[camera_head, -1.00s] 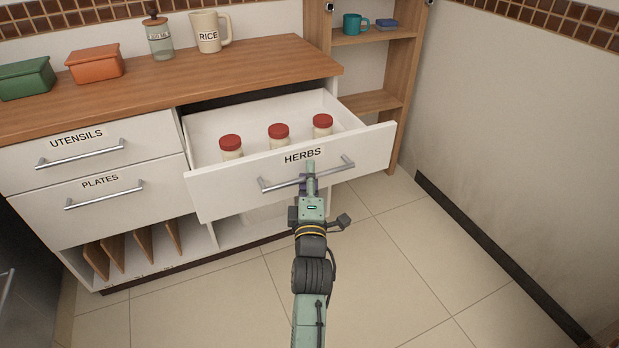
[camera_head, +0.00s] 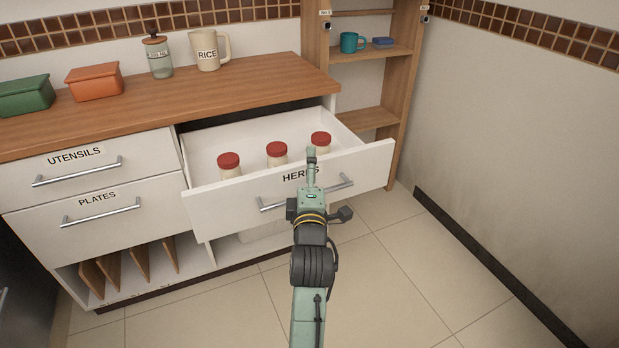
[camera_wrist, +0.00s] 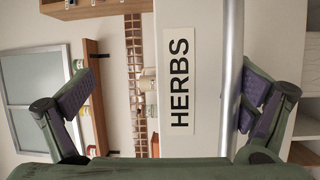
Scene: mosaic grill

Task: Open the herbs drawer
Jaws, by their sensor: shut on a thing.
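The white herbs drawer (camera_head: 235,205) stands pulled well out of the cabinet, its inside showing. Its silver bar handle (camera_head: 270,203) runs across the front, below the HERBS label, which my gripper partly covers in the head view. My gripper (camera_head: 311,175) is at the drawer front, with one fingertip rising above the handle. In the wrist view my gripper (camera_wrist: 170,93) has its fingers wide apart. The handle bar (camera_wrist: 231,60) lies beside the right finger, seemingly touching it. The left finger is clear of the bar, past the drawer front's edge.
Several red-lidded jars (camera_head: 277,151) stand in the drawer. The utensils drawer (camera_head: 105,160) and plates drawer (camera_head: 50,230) are shut at left. A wooden shelf (camera_head: 375,118) and wall flank the right. The tiled floor (camera_head: 400,265) is clear.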

